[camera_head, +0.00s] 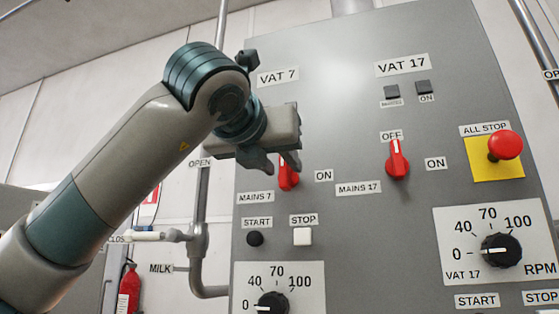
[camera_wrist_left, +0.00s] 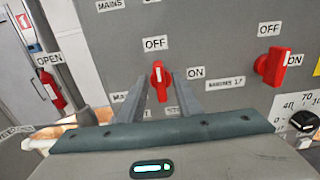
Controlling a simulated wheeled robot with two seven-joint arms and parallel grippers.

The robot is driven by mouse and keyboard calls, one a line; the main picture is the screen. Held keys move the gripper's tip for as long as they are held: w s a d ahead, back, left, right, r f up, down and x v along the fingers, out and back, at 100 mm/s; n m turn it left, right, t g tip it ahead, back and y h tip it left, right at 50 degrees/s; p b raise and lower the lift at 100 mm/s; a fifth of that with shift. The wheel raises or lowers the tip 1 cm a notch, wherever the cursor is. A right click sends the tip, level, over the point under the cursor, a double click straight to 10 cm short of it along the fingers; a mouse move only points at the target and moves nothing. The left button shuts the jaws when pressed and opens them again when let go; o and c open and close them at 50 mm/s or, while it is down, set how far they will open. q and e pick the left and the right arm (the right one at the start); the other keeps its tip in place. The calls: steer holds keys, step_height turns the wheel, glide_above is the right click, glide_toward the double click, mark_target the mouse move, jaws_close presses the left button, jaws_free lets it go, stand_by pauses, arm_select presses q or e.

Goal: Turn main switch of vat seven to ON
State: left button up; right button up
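The red main switch of vat seven (camera_head: 289,179) is on the grey panel above the MAINS 7 label, its upper part hidden by my left gripper (camera_head: 276,165) in the head view. In the left wrist view the switch (camera_wrist_left: 158,76) shows whole, its handle roughly upright toward OFF, with the ON label (camera_wrist_left: 195,73) to its right. My left gripper's fingers (camera_wrist_left: 161,84) are apart and appear on either side of the switch in the picture. I cannot tell if they touch it. My right gripper is in neither view.
The vat 17 main switch (camera_head: 397,160), also red, stands to the right. Beyond it is the red ALL STOP button (camera_head: 505,145). START (camera_head: 255,239) and STOP (camera_head: 302,236) buttons and a speed dial (camera_head: 272,304) sit below. A pipe (camera_head: 199,215) runs left of the panel.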

arm_select(q)
jaws_close()
